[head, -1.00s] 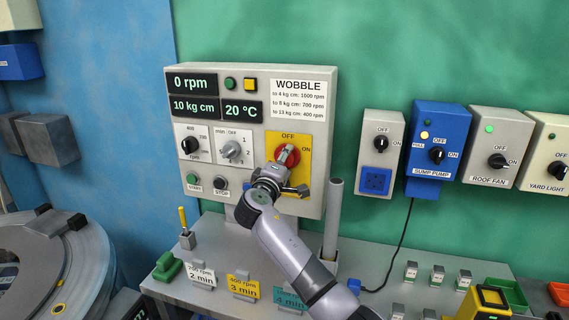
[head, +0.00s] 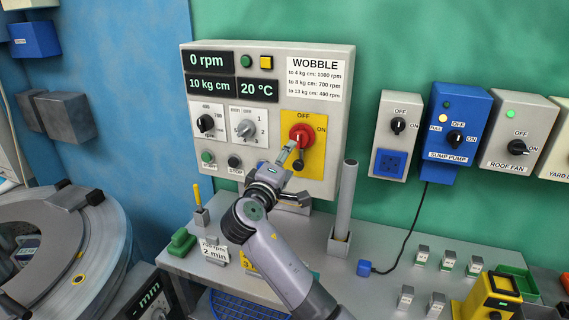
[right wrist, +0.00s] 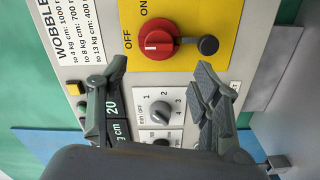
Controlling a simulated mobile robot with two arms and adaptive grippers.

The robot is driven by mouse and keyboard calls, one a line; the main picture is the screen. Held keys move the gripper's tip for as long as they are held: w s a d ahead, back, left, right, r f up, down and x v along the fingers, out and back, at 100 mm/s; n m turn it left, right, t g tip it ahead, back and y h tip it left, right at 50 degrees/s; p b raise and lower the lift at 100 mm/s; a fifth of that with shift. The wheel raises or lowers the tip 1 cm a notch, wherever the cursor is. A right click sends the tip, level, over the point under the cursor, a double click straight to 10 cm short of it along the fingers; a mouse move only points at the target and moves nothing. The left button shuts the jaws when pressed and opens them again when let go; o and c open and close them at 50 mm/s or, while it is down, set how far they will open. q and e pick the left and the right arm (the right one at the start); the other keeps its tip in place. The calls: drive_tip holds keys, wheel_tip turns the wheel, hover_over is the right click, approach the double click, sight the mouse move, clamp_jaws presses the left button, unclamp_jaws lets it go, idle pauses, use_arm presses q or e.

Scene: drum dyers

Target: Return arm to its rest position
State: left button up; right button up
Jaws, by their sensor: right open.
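My right gripper (head: 294,176) is open and empty in front of the lower right of the grey control panel (head: 268,60). My left gripper is not in view.
A grey bench (head: 190,262) below the panel carries a tall grey tube (head: 345,205), a green block (head: 180,241) and label cards (head: 215,251). My right arm hides part of them. Wall switch boxes (head: 459,128) hang to the right. A large drum (head: 80,255) stands at left.

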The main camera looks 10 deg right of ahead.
drive_tip(key=shift+s+a, duration=0.25)
drive_tip(key=shift+s, duration=0.25)
